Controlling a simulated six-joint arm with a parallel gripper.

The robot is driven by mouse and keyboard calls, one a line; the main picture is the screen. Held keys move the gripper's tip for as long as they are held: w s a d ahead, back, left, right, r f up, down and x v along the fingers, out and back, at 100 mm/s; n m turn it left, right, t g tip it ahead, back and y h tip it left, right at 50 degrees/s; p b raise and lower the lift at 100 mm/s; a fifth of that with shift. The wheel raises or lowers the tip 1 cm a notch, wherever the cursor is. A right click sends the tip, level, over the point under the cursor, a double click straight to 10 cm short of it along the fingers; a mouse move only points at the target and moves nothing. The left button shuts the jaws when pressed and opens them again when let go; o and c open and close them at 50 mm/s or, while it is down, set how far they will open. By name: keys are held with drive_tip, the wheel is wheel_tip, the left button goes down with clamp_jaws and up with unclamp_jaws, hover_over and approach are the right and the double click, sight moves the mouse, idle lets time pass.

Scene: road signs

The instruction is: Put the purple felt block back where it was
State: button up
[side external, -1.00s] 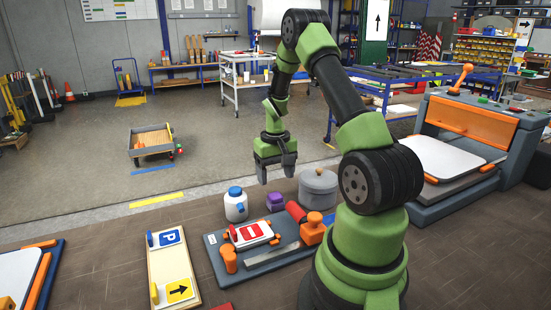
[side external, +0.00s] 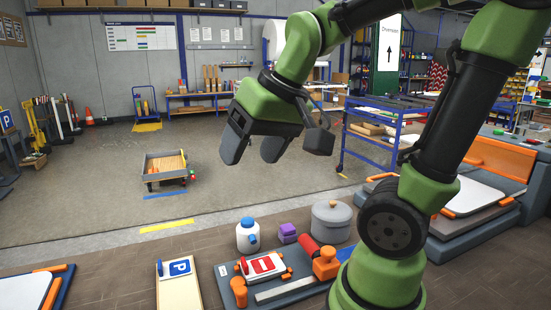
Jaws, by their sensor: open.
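The purple felt block (side external: 288,233) sits on the brown work surface, between the white bottle with the blue cap and the grey lidded pot, just behind the grey tool board. My gripper (side external: 254,157) is open and empty. It is raised well above the surface, and in the picture it appears above the bottle and the block, with clear space between. Its two dark fingers point down.
The white bottle (side external: 247,237) stands left of the block and the grey pot (side external: 331,221) right of it. In front, the grey tool board (side external: 231,271) carries a red-and-white sign (side external: 264,266), a red roller (side external: 308,246) and orange pieces. A blue parking sign (side external: 180,267) lies further left.

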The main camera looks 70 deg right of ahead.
drive_tip(key=s+a+n+t+y, duration=0.1)
drive_tip(key=s+a, duration=0.4)
drive_tip(key=shift+s+r+t+y, duration=0.25)
drive_tip(key=shift+r+t+y, duration=0.05)
drive_tip(key=shift+r+y, duration=0.1)
idle(0.8)
